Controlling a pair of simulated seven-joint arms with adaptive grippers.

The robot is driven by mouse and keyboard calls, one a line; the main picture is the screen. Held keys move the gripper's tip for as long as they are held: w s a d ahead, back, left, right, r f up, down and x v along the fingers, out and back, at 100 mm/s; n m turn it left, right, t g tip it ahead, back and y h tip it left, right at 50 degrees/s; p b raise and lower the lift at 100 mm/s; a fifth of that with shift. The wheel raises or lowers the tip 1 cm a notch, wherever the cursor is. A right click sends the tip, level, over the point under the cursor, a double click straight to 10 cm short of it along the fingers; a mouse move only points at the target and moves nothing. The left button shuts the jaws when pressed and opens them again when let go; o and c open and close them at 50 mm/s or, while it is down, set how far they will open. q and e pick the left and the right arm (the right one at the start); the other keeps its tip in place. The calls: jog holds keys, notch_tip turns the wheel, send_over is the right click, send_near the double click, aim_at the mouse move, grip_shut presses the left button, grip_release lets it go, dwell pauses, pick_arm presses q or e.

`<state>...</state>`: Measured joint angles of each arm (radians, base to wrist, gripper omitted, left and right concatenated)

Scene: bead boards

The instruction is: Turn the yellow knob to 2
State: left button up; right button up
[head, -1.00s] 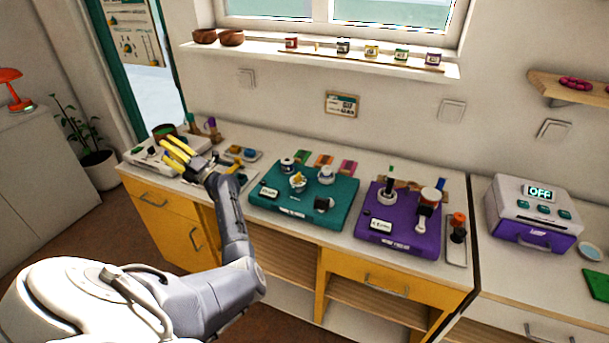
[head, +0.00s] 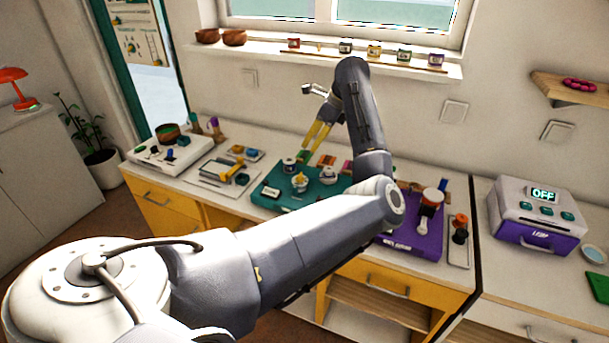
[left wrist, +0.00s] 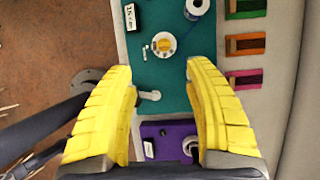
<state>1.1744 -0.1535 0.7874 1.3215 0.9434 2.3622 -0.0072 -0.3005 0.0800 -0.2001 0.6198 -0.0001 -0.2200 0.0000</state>
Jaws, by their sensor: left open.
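The yellow knob (head: 300,179) sits on a round white dial on the teal board (head: 271,180). In the left wrist view the knob (left wrist: 164,44) is near the top centre, on the teal board (left wrist: 180,78). Its pointer direction and the dial marks are too small to read. My left gripper (head: 317,136) is open and empty, its yellow fingers pointing down above the board. In the left wrist view the knob lies just beyond the gap between the fingertips (left wrist: 160,72), not between them. My forearm hides the right part of the board. My right gripper is not in view.
A white spool (left wrist: 197,8) stands beside the knob. Coloured trays (left wrist: 246,42) lie behind the board. The purple board (head: 426,238) with its fittings is to the right, partly behind my arm. A white-and-purple box (head: 537,215) reading OFF stands further right.

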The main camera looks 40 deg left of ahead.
pick_arm(q)
send_near(300, 174)
jog(key=x, duration=1)
dwell(0.4)
grip_shut()
dwell(0.5)
